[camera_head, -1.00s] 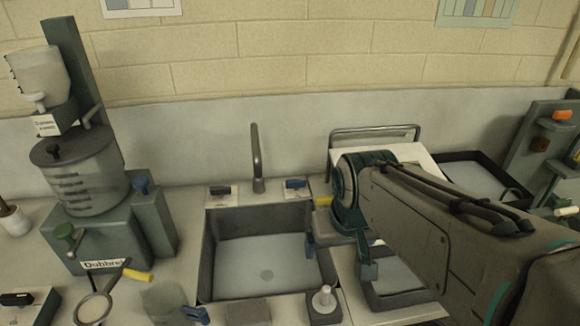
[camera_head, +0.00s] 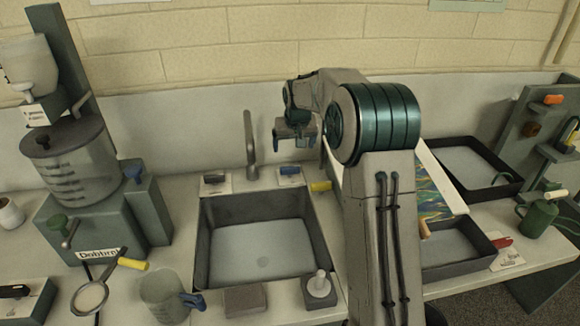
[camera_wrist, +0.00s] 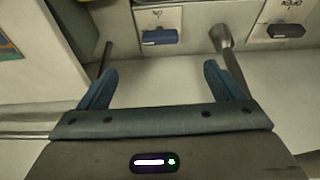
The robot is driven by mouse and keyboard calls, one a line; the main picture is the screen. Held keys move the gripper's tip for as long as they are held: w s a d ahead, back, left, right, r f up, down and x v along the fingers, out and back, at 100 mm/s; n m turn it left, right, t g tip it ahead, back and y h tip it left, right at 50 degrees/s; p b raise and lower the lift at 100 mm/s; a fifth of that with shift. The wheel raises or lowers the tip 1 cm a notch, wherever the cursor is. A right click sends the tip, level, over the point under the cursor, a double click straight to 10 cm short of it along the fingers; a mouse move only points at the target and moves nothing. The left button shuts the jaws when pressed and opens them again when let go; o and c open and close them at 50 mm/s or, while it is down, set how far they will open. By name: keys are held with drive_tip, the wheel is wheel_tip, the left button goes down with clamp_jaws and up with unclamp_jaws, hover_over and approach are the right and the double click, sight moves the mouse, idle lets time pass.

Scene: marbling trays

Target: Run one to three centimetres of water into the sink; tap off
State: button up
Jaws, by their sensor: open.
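The dark-walled sink (camera_head: 262,207) is in the middle of the head view. Its pale floor and a round drain mark show; I cannot tell whether water covers it. The grey tap spout (camera_head: 250,150) stands behind it, and no stream shows. A blue tap lever (camera_head: 290,170) is right of the spout and a dark lever (camera_head: 214,178) left of it. My gripper (camera_head: 296,138) is open and empty above the blue lever, apart from it. In the wrist view, the blue lever (camera_wrist: 160,36) lies beyond my fingertips (camera_wrist: 155,82), with the spout (camera_wrist: 228,60) to its right.
A grey dispenser (camera_head: 100,225) stands left. A jug (camera_head: 163,298), a brown block (camera_head: 246,300) and a white-knobbed block (camera_head: 319,288) sit at the sink's front. Right are a marbled sheet (camera_head: 432,190), dark trays (camera_head: 450,282) and a green can (camera_head: 538,220).

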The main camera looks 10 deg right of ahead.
sight(290, 168)
drive_tip(key=p+x, duration=0.1)
drive_tip(key=x, duration=0.4)
drive_tip(key=p+x, duration=0.1)
drive_tip(key=x, duration=0.4)
drive_tip(key=w+p+x, duration=0.1)
drive_tip(key=x, duration=0.4)
drive_tip(key=shift+r, duration=0.1)
drive_tip(key=c, duration=1)
